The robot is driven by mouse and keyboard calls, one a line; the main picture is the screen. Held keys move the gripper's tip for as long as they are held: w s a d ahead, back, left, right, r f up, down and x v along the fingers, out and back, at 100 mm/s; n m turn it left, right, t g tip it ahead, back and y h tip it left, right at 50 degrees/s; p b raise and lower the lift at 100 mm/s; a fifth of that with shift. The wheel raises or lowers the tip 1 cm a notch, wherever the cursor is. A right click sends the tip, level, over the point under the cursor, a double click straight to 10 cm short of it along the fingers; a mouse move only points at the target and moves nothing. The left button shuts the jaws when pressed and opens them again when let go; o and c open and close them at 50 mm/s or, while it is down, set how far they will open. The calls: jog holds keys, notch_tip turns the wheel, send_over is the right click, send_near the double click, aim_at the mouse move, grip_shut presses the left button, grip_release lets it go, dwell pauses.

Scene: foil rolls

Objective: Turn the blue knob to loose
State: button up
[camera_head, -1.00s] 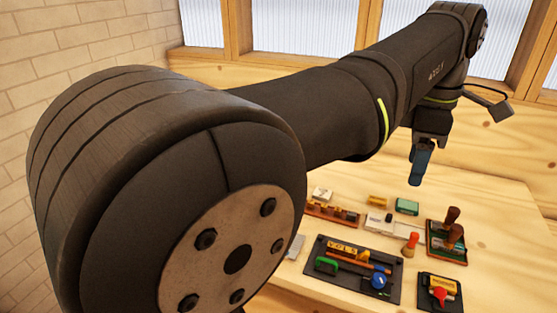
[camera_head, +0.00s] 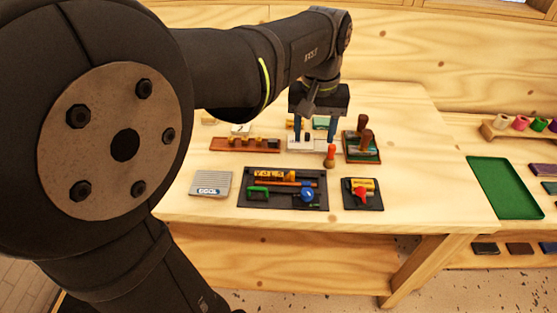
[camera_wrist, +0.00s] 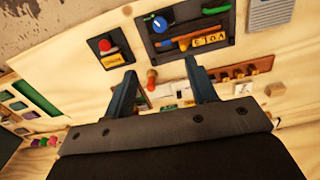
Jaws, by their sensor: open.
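The blue knob (camera_head: 307,195) is a round dial at the right end of a black panel (camera_head: 283,205) on the table. In the wrist view the blue knob (camera_wrist: 160,24) has a pale pointer mark; no label for its setting is readable. My gripper (camera_head: 316,138) is over the back of the table, behind the panel and apart from the knob. In the wrist view my gripper (camera_wrist: 160,78) has its two blue fingers spread wide with nothing held between them.
The panel also holds a green handle (camera_head: 258,192) and yellow lettered blocks (camera_head: 268,174). A smaller black panel with a red knob (camera_head: 361,194) stands to its right. An orange-topped peg (camera_head: 330,155) and wooden-handled stamps (camera_head: 364,138) stand behind. A grey box (camera_head: 211,184) lies left.

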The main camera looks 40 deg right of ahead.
jog(key=f+m, duration=0.2)
send_near(307, 192)
notch_tip(307, 192, down, 9)
jog(key=shift+r, duration=0.15)
dwell(0.4)
jog(key=c, duration=1)
